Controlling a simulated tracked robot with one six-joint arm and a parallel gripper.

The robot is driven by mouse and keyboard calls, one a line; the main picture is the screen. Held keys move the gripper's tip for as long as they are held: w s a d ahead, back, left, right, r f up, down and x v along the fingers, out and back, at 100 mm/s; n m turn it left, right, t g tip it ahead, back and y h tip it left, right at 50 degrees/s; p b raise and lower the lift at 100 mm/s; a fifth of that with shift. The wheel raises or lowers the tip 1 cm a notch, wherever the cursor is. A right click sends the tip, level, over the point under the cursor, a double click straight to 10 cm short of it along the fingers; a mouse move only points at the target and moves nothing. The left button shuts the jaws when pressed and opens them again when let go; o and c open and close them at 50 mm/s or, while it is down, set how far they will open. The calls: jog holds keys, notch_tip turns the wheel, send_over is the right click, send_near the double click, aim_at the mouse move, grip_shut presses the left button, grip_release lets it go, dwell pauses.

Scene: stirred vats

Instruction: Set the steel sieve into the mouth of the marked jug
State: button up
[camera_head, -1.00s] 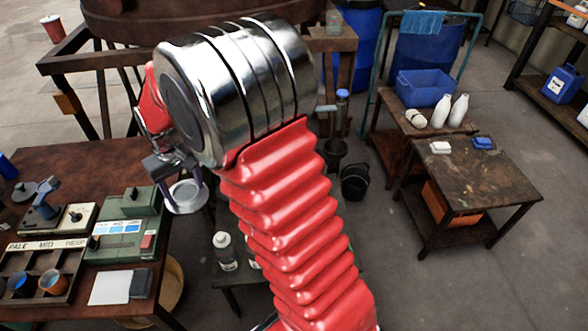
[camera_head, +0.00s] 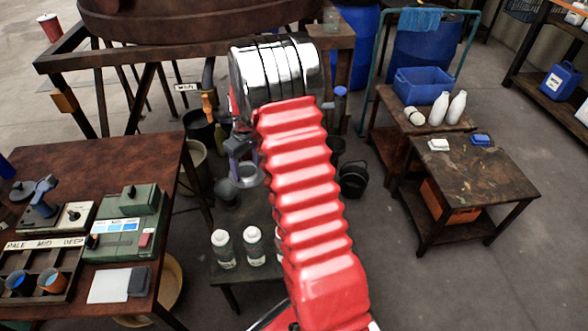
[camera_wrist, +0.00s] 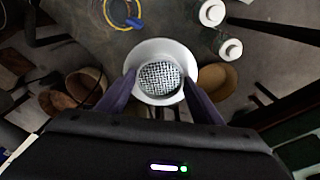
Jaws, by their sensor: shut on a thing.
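The steel sieve (camera_wrist: 160,78) is a pale round ring with a wide rim and a mesh bottom. My gripper (camera_wrist: 160,88) is shut on it, with one purple finger at each side. In the wrist view, a vessel with a yellow rim and a blue handle (camera_wrist: 122,12) stands below, beyond the sieve. I cannot tell whether it is the marked jug; no mark is readable on it.
Bottles (camera_head: 222,250) stand on a low stand (camera_head: 232,275) just in front. A brown table (camera_head: 110,160) with instruments is at left. A large vat (camera_head: 180,25) on a wooden frame is behind. A black bucket (camera_head: 353,180) is right of my arm. Floor at right centre is clear.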

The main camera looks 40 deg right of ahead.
jog(key=s+d+f, duration=0.2)
jog(key=d+f, duration=0.2)
jog(key=d, duration=0.4)
jog(key=s+d+f+n, duration=0.1)
jog(key=s+d+f, duration=0.2)
jog(key=d, duration=0.5)
jog(key=shift+d+f, duration=0.25)
jog(key=shift+f, duration=0.4)
jog(key=shift+f, duration=0.15)
notch_tip(320, 180, down, 7)
jog(key=shift+s+r, duration=0.1)
jog(key=shift+r, duration=0.15)
jog(key=shift+f, duration=1.35)
dwell(1.6)
jog(key=o, duration=1.2)
jog(key=shift+c, duration=0.2)
